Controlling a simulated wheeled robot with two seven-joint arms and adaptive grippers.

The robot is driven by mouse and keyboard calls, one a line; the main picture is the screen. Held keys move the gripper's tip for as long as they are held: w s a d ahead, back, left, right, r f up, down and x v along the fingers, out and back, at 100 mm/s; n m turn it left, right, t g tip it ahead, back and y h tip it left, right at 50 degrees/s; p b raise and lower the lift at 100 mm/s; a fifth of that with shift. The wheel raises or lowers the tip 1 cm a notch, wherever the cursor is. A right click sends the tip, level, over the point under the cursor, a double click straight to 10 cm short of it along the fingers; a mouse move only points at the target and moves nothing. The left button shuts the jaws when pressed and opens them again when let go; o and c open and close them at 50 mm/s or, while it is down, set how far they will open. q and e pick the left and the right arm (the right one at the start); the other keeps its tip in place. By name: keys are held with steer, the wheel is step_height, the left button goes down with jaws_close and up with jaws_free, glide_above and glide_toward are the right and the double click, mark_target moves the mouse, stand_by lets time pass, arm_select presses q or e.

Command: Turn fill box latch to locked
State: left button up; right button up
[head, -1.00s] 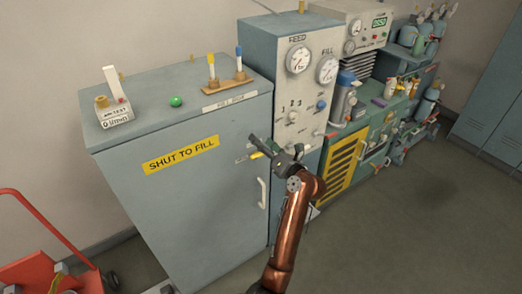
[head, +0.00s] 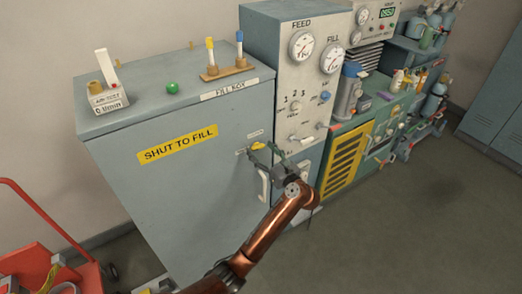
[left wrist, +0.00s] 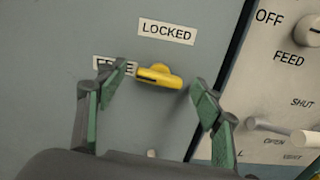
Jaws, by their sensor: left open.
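The fill box (head: 185,170) is a grey cabinet with a yellow "SHUT TO FILL" label (head: 178,143) on its front. Its yellow latch (head: 258,146) is on the front near the right edge. In the left wrist view the latch (left wrist: 158,75) lies roughly level, its long end pointing left to the partly covered "FREE" label (left wrist: 114,66). The "LOCKED" label (left wrist: 167,31) is above it. My left gripper (head: 262,153) is open, its green-padded fingers on either side of the latch, which shows between the fingertips (left wrist: 152,82). I cannot tell whether they touch it. My right gripper is not in view.
A white door handle (head: 263,185) is just below the latch. The feed and fill panel (head: 300,90) stands close on the right, with knobs and a lever (left wrist: 268,127). A red cart (head: 45,260) is at lower left. The floor at right is clear.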

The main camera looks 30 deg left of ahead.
arm_select(q)
steer(key=shift+w+a, duration=0.15)
steer(key=shift+a, duration=0.3)
steer(key=shift+c, duration=0.3)
steer(key=c, duration=1.1)
